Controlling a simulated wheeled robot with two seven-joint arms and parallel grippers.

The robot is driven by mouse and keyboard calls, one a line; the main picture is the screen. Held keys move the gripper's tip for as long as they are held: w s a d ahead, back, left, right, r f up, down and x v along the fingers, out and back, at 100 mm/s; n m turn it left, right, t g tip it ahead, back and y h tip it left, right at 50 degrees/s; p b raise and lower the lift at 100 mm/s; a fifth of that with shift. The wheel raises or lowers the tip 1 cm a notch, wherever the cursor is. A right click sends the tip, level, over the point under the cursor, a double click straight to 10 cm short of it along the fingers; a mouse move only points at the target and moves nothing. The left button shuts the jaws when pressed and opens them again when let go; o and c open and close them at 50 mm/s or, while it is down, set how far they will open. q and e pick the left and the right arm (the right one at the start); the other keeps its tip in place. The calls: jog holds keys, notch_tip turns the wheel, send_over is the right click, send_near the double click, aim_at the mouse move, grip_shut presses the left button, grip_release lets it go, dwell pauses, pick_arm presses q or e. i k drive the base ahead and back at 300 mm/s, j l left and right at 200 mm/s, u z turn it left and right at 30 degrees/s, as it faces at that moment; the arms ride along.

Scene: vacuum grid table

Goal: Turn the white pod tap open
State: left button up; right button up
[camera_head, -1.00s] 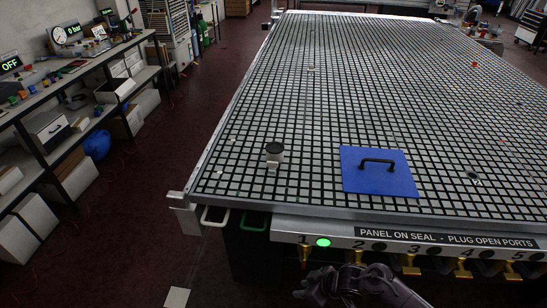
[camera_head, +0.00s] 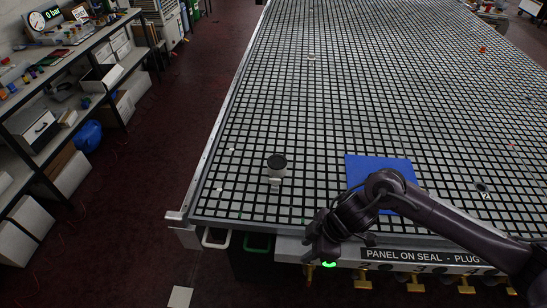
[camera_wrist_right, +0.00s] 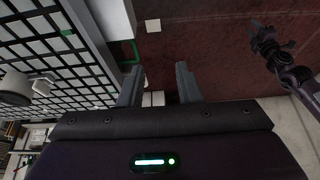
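The white pod (camera_head: 275,173) with a black round top stands on the grid table near its front left corner. A small pale lever (camera_head: 275,183) shows at its front. The pod also shows at the left edge of the right wrist view (camera_wrist_right: 15,90), with its lever pointing right. My right gripper (camera_head: 312,248) is at the table's front edge, in front of the pod and to its right, apart from it. In the right wrist view its two fingers (camera_wrist_right: 158,88) are spread with nothing between them. My left gripper (camera_wrist_right: 268,45) seems to show there at upper right; its fingers are unclear.
White and green handles (camera_head: 258,250) stick out below the front edge. Shelves (camera_head: 60,120) stand at left.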

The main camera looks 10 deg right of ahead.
aim_at(275, 182)
jog(key=i, duration=0.95)
